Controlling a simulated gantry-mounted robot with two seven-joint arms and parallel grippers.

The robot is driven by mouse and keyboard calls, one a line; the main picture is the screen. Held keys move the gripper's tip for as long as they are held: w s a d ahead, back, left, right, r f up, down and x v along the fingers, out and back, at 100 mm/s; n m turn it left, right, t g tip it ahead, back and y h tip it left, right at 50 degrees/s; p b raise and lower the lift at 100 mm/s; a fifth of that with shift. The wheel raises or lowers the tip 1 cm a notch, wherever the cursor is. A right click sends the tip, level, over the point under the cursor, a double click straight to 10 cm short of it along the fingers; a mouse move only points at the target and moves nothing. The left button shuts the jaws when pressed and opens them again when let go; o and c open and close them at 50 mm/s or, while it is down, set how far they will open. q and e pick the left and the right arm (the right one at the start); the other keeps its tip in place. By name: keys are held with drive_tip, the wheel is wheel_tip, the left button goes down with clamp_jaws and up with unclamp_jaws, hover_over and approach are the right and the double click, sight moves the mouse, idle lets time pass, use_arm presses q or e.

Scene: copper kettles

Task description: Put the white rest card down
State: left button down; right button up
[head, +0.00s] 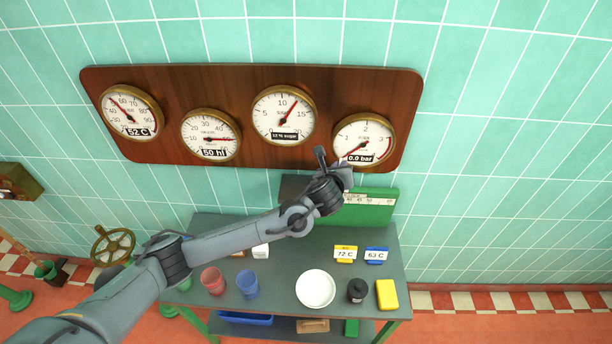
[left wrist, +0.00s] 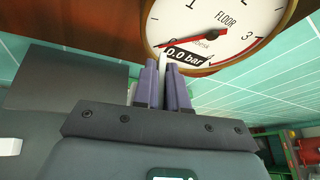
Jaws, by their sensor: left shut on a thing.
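My left gripper (head: 347,172) is raised in front of the wall, just below the rightmost gauge (head: 363,135). In the left wrist view its two purple-grey fingers (left wrist: 162,82) are shut on a thin white piece (left wrist: 162,66), seen nearly edge-on, which looks like the white rest card. The piece lies just in front of the gauge's lower part, by the "0.0 bar" label; I cannot tell whether it touches. In the head view the held piece cannot be made out. My right gripper is not in view.
The table (head: 284,312) below holds red (head: 213,281) and blue (head: 247,285) cups, a white plate (head: 315,289), a black jar (head: 356,291), a yellow block (head: 387,294), and yellow (head: 345,253) and blue (head: 376,255) cards. A green board (head: 368,211) stands behind.

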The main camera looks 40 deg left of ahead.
use_arm(q)
drive_tip(key=shift+s+a+r+n+y+p, duration=0.1)
drive_tip(key=shift+s+r+n+y+p, duration=0.5)
drive_tip(key=shift+p, duration=0.35)
drive_tip(key=shift+a, duration=0.2)
drive_tip(key=a+f, duration=0.2)
drive_tip(key=a, duration=0.1)
drive_tip(key=a+f+p, duration=0.1)
drive_tip(key=a+f, duration=0.1)
drive_tip(key=a, duration=0.2)
drive_tip(key=a+f, duration=0.3)
drive_tip(key=a, duration=0.1)
drive_tip(key=shift+w+a+p, duration=0.15)
drive_tip(key=shift+w+p, duration=0.15)
drive_tip(key=shift+w, duration=0.05)
drive_tip(key=shift+f, duration=1.95)
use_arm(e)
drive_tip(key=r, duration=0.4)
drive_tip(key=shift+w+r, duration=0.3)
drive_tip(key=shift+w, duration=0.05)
use_arm(q)
drive_tip(key=shift+f, duration=0.1)
drive_tip(key=shift+f, duration=0.15)
drive_tip(key=c, duration=1.2)
unclamp_jaws()
drive_tip(key=shift+o, duration=0.2)
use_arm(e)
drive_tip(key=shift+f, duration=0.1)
